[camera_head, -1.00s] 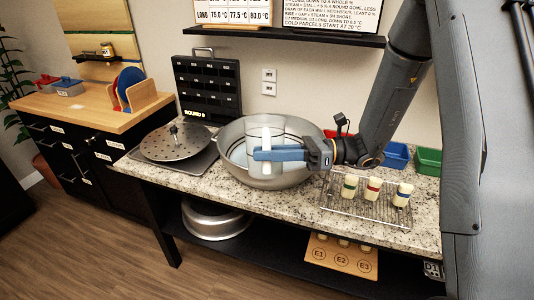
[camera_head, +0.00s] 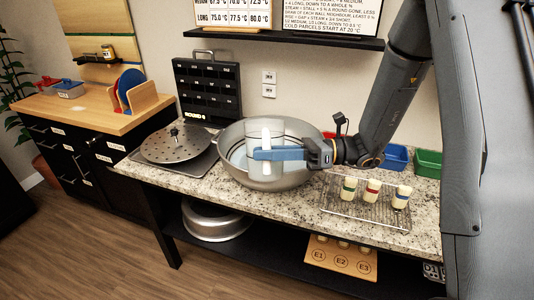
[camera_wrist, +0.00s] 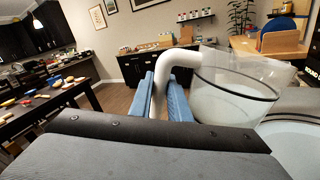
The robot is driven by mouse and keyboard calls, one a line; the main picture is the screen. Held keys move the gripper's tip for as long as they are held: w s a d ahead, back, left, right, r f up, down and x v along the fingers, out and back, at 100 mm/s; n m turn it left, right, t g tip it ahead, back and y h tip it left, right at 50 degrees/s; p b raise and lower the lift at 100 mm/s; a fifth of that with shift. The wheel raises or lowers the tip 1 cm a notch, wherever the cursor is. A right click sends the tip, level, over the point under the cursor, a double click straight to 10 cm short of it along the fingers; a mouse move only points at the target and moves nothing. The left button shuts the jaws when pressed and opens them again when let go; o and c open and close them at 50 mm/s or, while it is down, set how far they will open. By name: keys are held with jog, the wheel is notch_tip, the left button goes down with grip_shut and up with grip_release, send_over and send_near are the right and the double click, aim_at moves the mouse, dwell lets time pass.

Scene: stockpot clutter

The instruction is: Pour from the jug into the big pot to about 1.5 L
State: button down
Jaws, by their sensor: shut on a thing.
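The big pot (camera_head: 290,180) is a wide grey metal pot on the granite counter, with whitish liquid inside and dark ring lines on its inner wall. The jug (camera_head: 254,136) is clear with a white handle, and it is held over the pot. My gripper (camera_head: 280,154) has blue fingers shut on the jug's handle. In the wrist view the jug (camera_wrist: 226,106) holds pale liquid below a dark ring and looks tilted, and the pot's rim and liquid (camera_wrist: 295,140) show at lower right. I cannot see a stream, and the exact levels are too small to read.
A perforated lid (camera_head: 172,142) lies on a tray left of the pot. A wire rack (camera_head: 365,208) with three cups stands at right. Blue (camera_head: 396,158) and green (camera_head: 428,163) bins are behind it.

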aim_at(266, 130)
jog(key=shift+r+m+p, duration=0.5)
jog(key=shift+r+m, duration=0.2)
jog(key=shift+r, duration=0.1)
dwell(0.6)
jog(key=shift+w+r+m+p, duration=0.35)
jog(key=shift+r+m, duration=0.15)
jog(key=shift+m, duration=0.3)
dwell(0.5)
jog(key=shift+w+r+m, duration=0.45)
jog(key=shift+m, duration=0.45)
dwell(0.5)
jog(key=shift+w+r+m+p, duration=0.25)
jog(key=shift+w+m+p, duration=0.6)
jog(key=shift+p, duration=0.45)
dwell(2.6)
